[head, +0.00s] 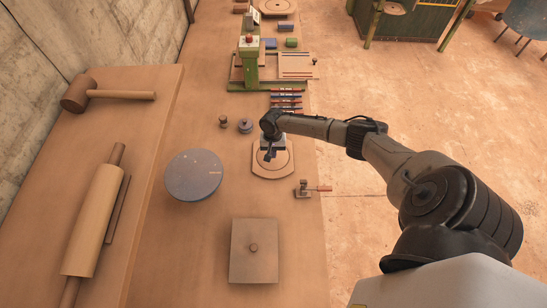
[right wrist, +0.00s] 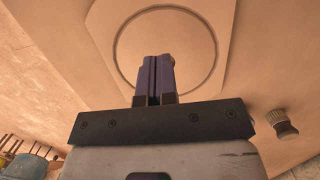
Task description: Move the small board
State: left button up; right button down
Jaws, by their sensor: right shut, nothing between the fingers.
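A small pale board (head: 284,168) with a round ring marked on it lies on the long bench, right of the grey disc. In the right wrist view the board (right wrist: 190,45) fills the upper middle, its ring partly behind my fingers. My right gripper (head: 269,155) is over this board, pointing down at it. In the wrist view my right gripper (right wrist: 156,75) has its dark fingers together with nothing between them. I cannot tell whether the fingertips touch the board. My left gripper is not in view.
A grey round disc (head: 193,175) and a square board with a knob (head: 254,252) lie nearby. A small clamp-like tool (head: 305,190) sits at the bench's right edge. A green press (head: 249,65) stands farther back. A mallet (head: 105,93) and rolling pin (head: 93,220) lie left.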

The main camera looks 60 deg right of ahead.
notch_tip(320, 180, up, 10)
jog(key=w+d, duration=0.1)
jog(key=shift+w+d+f+p, duration=0.15)
jog(key=shift+d+f+p, duration=0.05)
jog(key=shift+p, duration=0.1)
